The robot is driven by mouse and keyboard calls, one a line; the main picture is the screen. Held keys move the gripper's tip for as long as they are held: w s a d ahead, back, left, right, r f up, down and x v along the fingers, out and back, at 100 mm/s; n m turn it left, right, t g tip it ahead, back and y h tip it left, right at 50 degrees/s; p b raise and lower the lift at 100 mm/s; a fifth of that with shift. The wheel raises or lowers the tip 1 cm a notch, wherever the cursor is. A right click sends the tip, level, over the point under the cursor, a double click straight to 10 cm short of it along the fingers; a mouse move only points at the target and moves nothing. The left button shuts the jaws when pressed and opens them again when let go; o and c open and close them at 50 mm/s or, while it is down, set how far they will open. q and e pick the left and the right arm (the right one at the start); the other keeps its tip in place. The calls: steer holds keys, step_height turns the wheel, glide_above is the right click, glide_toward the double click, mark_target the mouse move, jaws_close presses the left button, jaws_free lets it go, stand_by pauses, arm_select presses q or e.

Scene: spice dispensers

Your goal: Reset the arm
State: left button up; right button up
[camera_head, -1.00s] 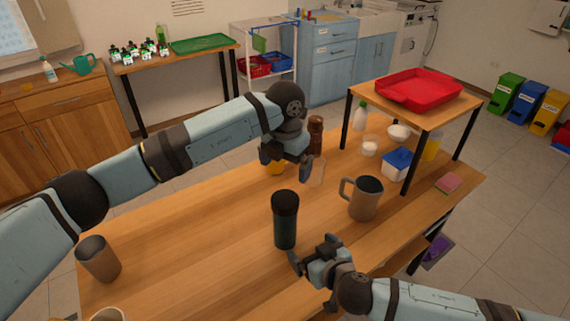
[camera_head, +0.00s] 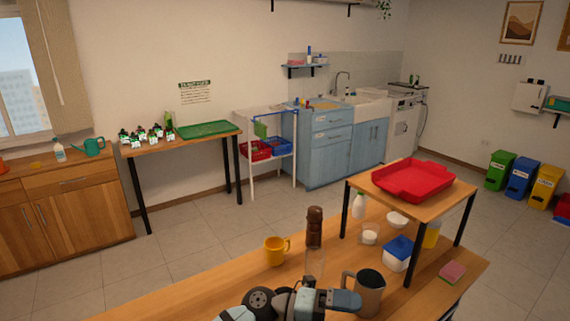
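In the head view, one of my arms shows at the bottom edge, coming in from the left; I take it as the left one. Its gripper (camera_head: 325,300) is low over the table (camera_head: 190,291), just left of the grey mug (camera_head: 370,293) and overlapping its handle side in the picture. I cannot tell whether it touches the mug. The fingers are seen edge-on, so their opening is unclear. My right gripper is out of view.
A small riser (camera_head: 455,190) bears a red tray (camera_head: 411,180). Under it are a blue-lidded box (camera_head: 398,253) and a milk bottle (camera_head: 359,206).

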arm_select(q)
steer(key=a+f+n+t+y+p, duration=0.2)
steer(key=a+f+n+t+y, duration=0.15)
steer(key=a+n+t, duration=0.8)
steer(key=a+f+n+t+y+p, duration=0.1)
steer(key=a+f+n+t+y, duration=0.25)
steer(key=a+n+t, duration=0.8)
steer(key=s+a+f+n+g+y+p, duration=0.1)
steer(key=s+a+f+n+g+y, duration=0.3)
steer(key=s+f+n, duration=0.2)
steer(key=s+a+f+n+g+y+p, duration=0.1)
steer(key=s+a+f+n+g+y, duration=0.2)
steer(key=s+f+n, duration=0.3)
steer(key=s+a+f+g, duration=0.1)
steer(key=s+f, duration=0.1)
steer(key=s, duration=0.2)
steer(key=shift+y, duration=0.4)
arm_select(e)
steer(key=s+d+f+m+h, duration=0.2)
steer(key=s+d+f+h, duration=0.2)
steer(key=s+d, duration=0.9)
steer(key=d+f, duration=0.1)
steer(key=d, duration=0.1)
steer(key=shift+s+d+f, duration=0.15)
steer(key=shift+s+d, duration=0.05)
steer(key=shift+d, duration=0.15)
